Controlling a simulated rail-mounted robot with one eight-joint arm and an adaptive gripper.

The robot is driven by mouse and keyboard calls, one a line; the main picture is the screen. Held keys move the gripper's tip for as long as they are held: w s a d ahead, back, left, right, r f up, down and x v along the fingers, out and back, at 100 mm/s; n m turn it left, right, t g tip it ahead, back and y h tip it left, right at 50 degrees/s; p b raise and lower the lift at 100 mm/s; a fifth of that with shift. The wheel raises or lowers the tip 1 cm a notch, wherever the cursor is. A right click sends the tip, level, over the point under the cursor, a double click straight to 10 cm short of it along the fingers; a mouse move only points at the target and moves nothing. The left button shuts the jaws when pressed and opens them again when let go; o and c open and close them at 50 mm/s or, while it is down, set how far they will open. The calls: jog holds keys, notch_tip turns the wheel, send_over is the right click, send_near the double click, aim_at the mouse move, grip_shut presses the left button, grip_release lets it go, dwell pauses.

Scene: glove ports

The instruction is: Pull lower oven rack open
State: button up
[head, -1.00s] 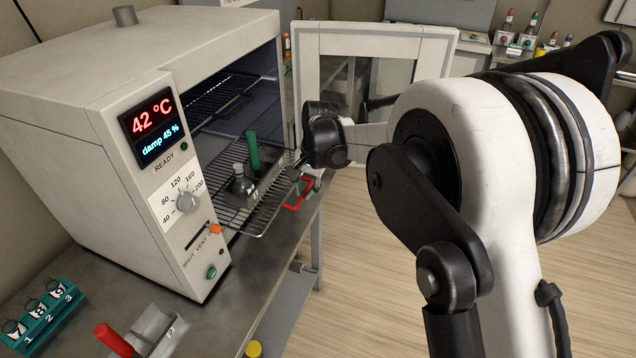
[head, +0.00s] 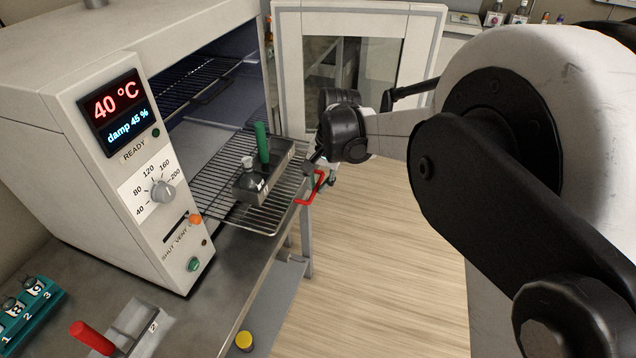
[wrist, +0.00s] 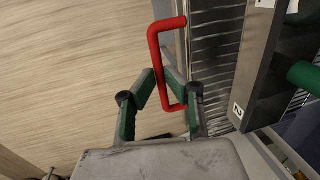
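The lower oven rack (head: 215,190) is a wire shelf that sticks out of the oven's open front. My gripper (wrist: 159,72) is closed around the handle's long bar, with a finger on each side. In the head view my gripper (head: 318,168) is partly hidden by my wrist.
The upper rack (head: 195,80) is inside the oven. The open oven door (head: 425,50) stands behind my arm. A teal vial holder (head: 35,315) and a red-handled metal tray (head: 125,330) are on the bench. A yellow-capped item (head: 244,341) is below. Floor to the right is clear.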

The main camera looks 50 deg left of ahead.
jog(key=o, duration=0.3)
jog(key=shift+o, duration=0.2)
jog(key=shift+r, duration=0.1)
notch_tip(320, 180, up, 12)
jog(key=w+d, duration=0.1)
jog(key=d, duration=0.1)
jog(key=shift+f, duration=0.2)
